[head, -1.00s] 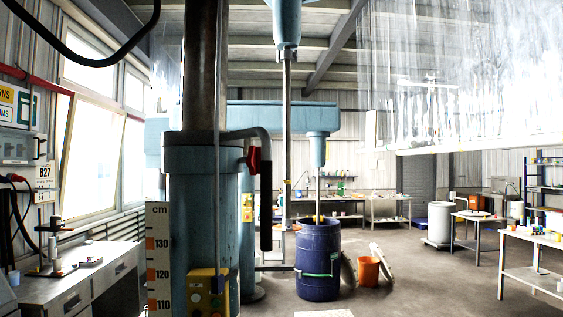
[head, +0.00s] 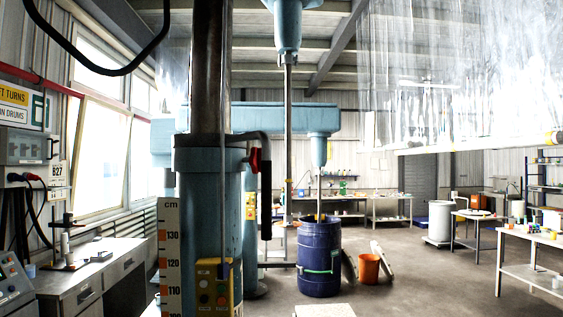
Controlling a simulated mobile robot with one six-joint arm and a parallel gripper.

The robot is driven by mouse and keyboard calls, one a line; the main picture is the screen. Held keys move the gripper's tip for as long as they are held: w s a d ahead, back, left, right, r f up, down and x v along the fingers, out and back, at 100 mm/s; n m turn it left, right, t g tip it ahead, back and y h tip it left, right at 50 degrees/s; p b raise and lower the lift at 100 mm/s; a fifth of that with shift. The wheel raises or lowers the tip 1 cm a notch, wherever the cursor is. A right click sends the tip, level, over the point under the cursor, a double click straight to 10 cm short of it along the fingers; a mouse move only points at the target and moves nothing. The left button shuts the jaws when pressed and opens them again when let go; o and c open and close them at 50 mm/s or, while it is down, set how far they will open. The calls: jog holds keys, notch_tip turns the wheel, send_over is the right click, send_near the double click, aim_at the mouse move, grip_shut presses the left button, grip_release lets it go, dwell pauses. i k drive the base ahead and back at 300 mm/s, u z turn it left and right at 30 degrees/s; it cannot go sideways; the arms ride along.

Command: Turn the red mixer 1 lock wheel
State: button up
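The red lock wheel (head: 254,160) is small in the head view. The column carries a cm scale (head: 170,260) and a yellow control box (head: 214,285) with buttons. No mixer number is readable at the wheel. My gripper is not in view.
A blue drum (head: 319,270) stands under a second mixer behind the column. An orange bucket (head: 369,268) is beside it. A grey desk (head: 85,282) stands at left, with a control panel (head: 14,285) at the lower left. Open floor lies at right, before a white table (head: 530,275).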

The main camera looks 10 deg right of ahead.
aim_at(255, 161)
jog(key=z, duration=0.05)
jog(key=k, duration=0.4)
jog(key=u, duration=0.35)
jog(key=i, duration=0.9)
jog(key=u, duration=0.8)
